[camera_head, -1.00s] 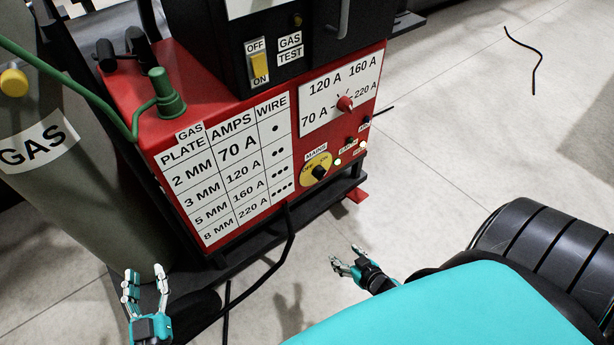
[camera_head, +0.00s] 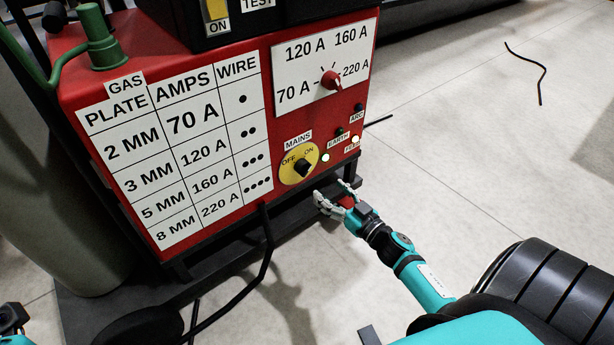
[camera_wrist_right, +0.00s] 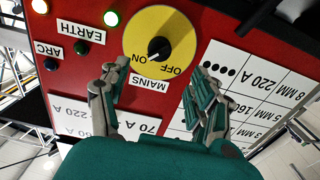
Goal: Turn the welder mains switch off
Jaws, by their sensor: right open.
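The mains switch is a black knob (camera_head: 303,167) on a yellow round plate (camera_head: 290,174) marked OFF and ON, low on the red welder's front (camera_head: 225,217). In the right wrist view the knob (camera_wrist_right: 159,48) shows a pale mark on the side towards ON. My right gripper (camera_head: 333,194) is open and empty, below and to the right of the plate in the head view, apart from the knob. In the wrist view its fingers (camera_wrist_right: 155,82) are spread, with the MAINS label between them and the knob beyond. Only a piece of my left arm shows at the bottom left corner; its fingers are out of frame.
A red current knob (camera_head: 331,80) sits above the mains switch. Small lamps, one glowing green (camera_head: 325,157), are to its right. A black cable (camera_head: 266,250) hangs from the welder's front. A gas cylinder (camera_head: 60,200) stands at left. The floor at right is mostly clear.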

